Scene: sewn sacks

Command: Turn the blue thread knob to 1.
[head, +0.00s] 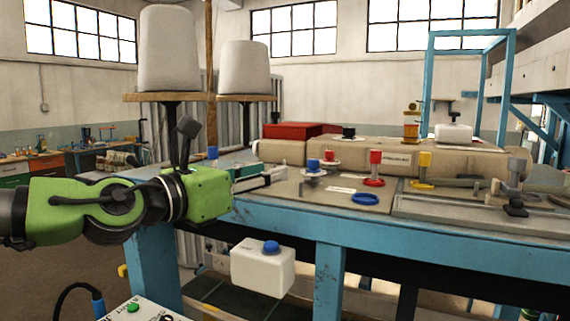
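A small knob with a blue top (313,166) stands on a pale disc on the machine's flat plate, near the middle of the head view. Its number marks are too small to read. My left gripper (277,176) points right from the green wrist, to the left of the blue knob and apart from it. Nothing shows between its fingers, but their gap is too unclear to judge. My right gripper is not in view.
A red-topped knob (329,156), red post (375,160) and yellow post (425,160) stand nearby. A blue ring (365,199) lies in front. A white jug (262,268) with a blue cap is below the blue table edge (400,232). Large thread cones (168,50) stand behind my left arm.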

